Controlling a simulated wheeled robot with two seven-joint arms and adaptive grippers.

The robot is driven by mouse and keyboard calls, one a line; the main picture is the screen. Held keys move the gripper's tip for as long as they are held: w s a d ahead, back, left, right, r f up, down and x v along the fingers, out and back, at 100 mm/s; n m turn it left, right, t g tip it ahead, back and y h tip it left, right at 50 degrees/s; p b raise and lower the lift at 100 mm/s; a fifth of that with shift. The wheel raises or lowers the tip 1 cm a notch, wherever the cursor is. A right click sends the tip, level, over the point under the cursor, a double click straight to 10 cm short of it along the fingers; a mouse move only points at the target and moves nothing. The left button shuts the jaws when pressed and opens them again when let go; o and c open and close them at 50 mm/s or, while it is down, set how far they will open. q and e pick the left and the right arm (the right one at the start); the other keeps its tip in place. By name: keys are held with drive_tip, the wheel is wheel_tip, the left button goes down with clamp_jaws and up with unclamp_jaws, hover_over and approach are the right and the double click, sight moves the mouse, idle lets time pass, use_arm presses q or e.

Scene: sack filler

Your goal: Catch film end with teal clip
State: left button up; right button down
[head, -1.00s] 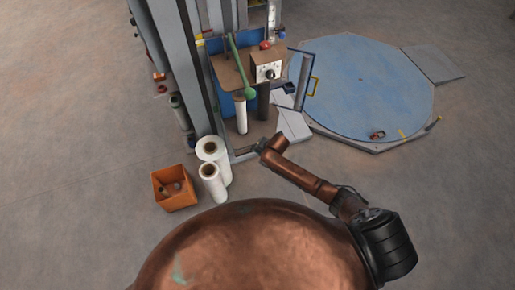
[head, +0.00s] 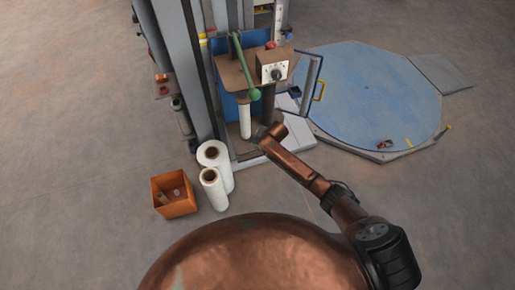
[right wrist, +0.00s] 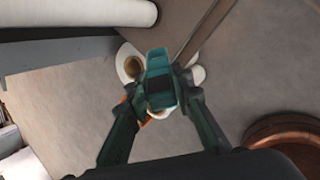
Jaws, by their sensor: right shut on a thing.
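In the right wrist view my right gripper (right wrist: 164,94) is shut on the teal clip (right wrist: 158,64), which stands out between the fingertips. In the head view the right gripper (head: 260,132) is small and dark, in front of the wrapping machine near the foot of the white film roll (head: 245,122) on its carriage. The clip cannot be made out there. A white roll (right wrist: 85,18) lies across the top left of the right wrist view, apart from the clip. I cannot make out a loose film end. My left gripper is not in view.
Two white spare rolls (head: 213,188) stand on the floor beside an orange bin (head: 174,194). The machine's grey mast (head: 188,70) rises behind them. The blue turntable (head: 370,95) lies to the right. Floor in front is clear.

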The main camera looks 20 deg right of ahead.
drive_tip(key=w+b, duration=0.2)
drive_tip(key=shift+w+f, duration=0.15)
drive_tip(key=shift+w, duration=0.2)
drive_tip(key=shift+w+a+b, duration=0.1)
drive_tip(key=shift+w+b, duration=1.15)
drive_tip(key=shift+w, duration=0.5)
drive_tip(key=shift+w+b, duration=0.75)
drive_tip(key=shift+w, duration=0.1)
drive_tip(key=shift+w+r, duration=0.25)
